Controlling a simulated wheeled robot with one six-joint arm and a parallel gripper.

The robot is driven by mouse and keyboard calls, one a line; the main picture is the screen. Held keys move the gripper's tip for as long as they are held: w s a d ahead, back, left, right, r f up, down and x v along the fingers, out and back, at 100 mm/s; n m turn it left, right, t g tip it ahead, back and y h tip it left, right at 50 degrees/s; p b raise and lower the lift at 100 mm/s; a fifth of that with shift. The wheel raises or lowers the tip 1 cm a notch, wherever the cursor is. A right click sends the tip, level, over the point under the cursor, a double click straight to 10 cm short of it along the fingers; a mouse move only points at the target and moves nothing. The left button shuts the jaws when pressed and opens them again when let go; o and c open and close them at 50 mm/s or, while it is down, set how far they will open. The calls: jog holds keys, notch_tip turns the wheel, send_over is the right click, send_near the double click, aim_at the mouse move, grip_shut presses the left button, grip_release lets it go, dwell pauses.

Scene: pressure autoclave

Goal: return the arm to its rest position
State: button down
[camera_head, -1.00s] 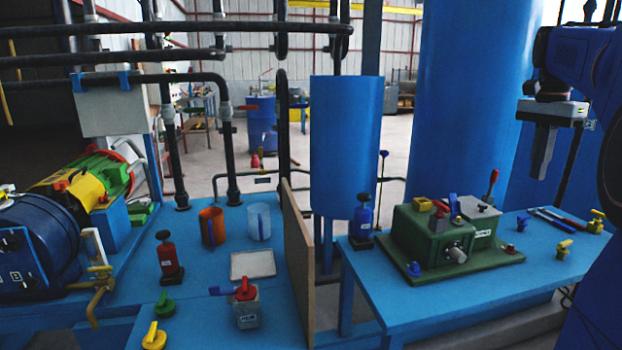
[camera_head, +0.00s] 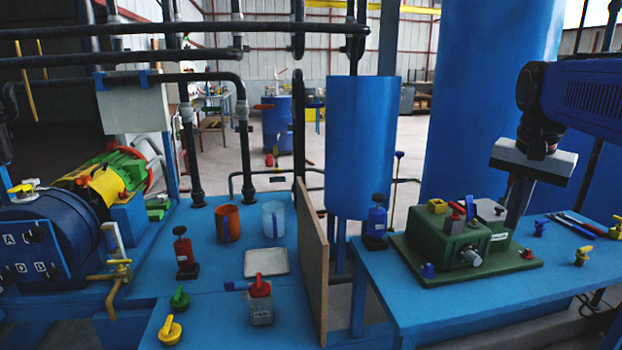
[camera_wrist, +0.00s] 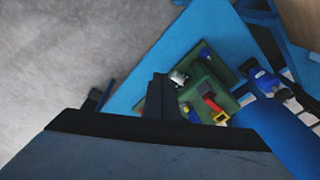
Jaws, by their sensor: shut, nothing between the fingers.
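My gripper (camera_head: 517,203) hangs from my blue arm at the right of the head view, fingers pointing down. It is shut and empty. In the head view it overlaps the right end of the green machine (camera_head: 437,236) on the right blue table; I cannot tell the gap exactly. In the wrist view the gripper (camera_wrist: 160,90) points toward the table, with the green machine (camera_wrist: 222,80) beyond it and partly hidden. The machine carries a grey knob, a red lever and yellow and blue parts.
The right blue table (camera_head: 400,300) also holds a blue bottle (camera_head: 376,222), pens (camera_head: 580,225) and yellow valves (camera_head: 583,255). A board (camera_head: 312,265) divides it from the left table, with cups, a red bottle (camera_head: 185,255) and the autoclave (camera_head: 60,235). A tall blue tank (camera_head: 480,100) stands behind.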

jog(key=s+a+f+n+t, duration=0.1)
jog(key=s+a+f+n, duration=0.4)
jog(key=f, duration=0.5)
jog(key=s+a+f+n+t+y, duration=0.1)
jog(key=s+a+f+n, duration=0.3)
jog(key=s+a+f, duration=0.4)
notch_tip(320, 180, down, 2)
jog(key=shift+s+a+f+n+t, duration=0.1)
jog(key=shift+s+a+n+t, duration=0.4)
jog(key=shift+s, duration=0.5)
jog(key=shift+d, duration=0.25)
